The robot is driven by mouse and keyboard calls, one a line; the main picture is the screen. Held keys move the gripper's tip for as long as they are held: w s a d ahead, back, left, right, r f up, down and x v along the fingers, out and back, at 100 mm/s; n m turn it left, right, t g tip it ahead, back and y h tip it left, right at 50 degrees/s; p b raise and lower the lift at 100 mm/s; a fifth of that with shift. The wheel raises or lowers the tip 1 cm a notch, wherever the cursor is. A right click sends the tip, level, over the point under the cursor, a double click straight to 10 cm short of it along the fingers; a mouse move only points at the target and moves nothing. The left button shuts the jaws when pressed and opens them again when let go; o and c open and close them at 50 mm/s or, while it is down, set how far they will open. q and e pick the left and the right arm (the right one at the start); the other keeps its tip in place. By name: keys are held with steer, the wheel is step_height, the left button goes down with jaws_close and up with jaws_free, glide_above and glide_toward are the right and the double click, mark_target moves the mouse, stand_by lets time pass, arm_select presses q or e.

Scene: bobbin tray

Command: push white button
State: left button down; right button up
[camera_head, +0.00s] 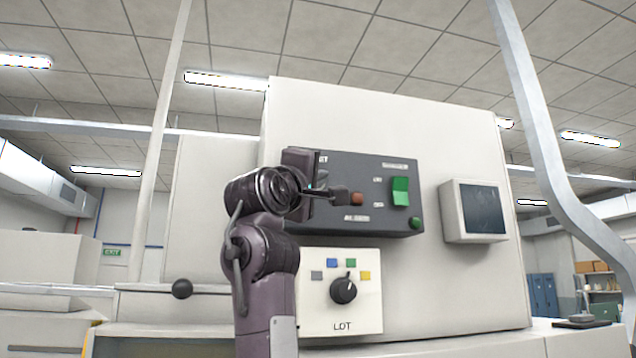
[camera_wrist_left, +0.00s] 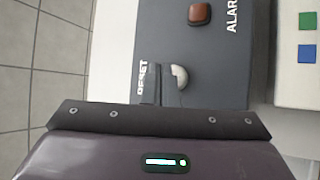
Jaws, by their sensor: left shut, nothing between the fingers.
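The white button (camera_wrist_left: 179,77) shows in the left wrist view as a pale, partly covered disc on the dark grey panel (camera_wrist_left: 210,50), beside the RESET label. In the head view the panel (camera_head: 300,222) stands on the machine front, and the white button is hidden behind my left gripper. My left gripper (camera_head: 340,193) is shut and empty, its fingertips in front of the panel, just left of the red-brown button (camera_head: 357,199). In the left wrist view the fingers (camera_wrist_left: 160,88) overlap the near side of the white button. I cannot tell whether they touch it. My right gripper is not in view.
A green rocker switch (camera_head: 400,191) and a round green button (camera_head: 416,223) sit right on the panel. Below is a white LOT plate (camera_head: 318,320) with a black knob (camera_head: 343,290). A screen box (camera_head: 474,211) juts out at right. A grey pipe (camera_head: 545,140) runs farther right.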

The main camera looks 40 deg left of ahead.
arm_select(q)
steer(key=s+d+b, duration=0.1)
steer(key=s+d, duration=0.2)
steer(key=shift+s+d, duration=0.1)
steer(key=shift+d, duration=0.25)
stand_by(0.8)
